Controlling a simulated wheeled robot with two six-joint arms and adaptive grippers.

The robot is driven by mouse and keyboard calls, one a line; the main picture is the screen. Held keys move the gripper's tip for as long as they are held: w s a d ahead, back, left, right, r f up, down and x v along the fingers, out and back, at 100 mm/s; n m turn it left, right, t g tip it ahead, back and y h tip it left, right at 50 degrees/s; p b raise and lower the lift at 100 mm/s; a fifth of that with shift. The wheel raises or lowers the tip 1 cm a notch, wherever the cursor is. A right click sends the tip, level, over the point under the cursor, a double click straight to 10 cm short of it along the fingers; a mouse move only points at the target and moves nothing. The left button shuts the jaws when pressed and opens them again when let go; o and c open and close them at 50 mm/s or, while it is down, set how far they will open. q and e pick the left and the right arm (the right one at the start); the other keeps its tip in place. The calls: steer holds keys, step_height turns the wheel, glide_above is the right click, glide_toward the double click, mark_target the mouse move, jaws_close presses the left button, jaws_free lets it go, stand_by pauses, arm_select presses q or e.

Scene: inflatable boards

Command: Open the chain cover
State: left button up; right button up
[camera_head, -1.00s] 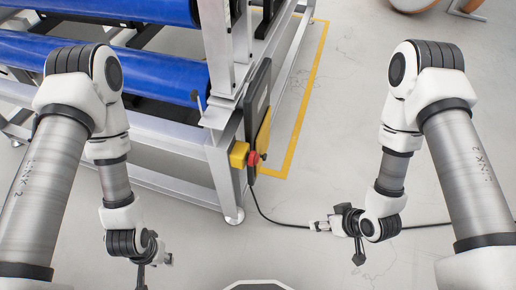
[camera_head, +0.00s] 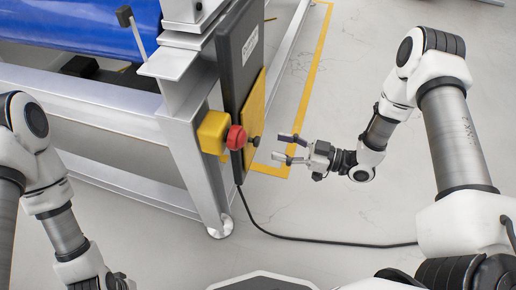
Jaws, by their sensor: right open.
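A tall dark panel (camera_head: 238,75) with a white label stands on the corner of the metal frame. A yellow plate (camera_head: 254,115) sits on its right-hand side, with a small dark knob (camera_head: 255,141) sticking out low on it. I take these to be the chain cover, and it looks shut. My right gripper (camera_head: 281,148) points left at the knob. Its two fingers are apart and empty, with a small gap to the knob. My left arm shows at the lower left, and its gripper is out of the picture.
A yellow box with a red emergency button (camera_head: 237,138) juts out left of the knob. The metal frame (camera_head: 190,140) carries a blue roller (camera_head: 80,35). A black cable (camera_head: 300,238) runs over the floor. The floor right of the yellow line (camera_head: 310,90) is clear.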

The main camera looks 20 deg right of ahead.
steer(key=b+x, duration=0.1)
steer(key=x, duration=0.5)
steer(key=shift+a+b, duration=0.2)
steer(key=shift+b, duration=0.2)
steer(key=shift+w, duration=0.1)
jaws_close()
steer(key=shift+d, duration=0.1)
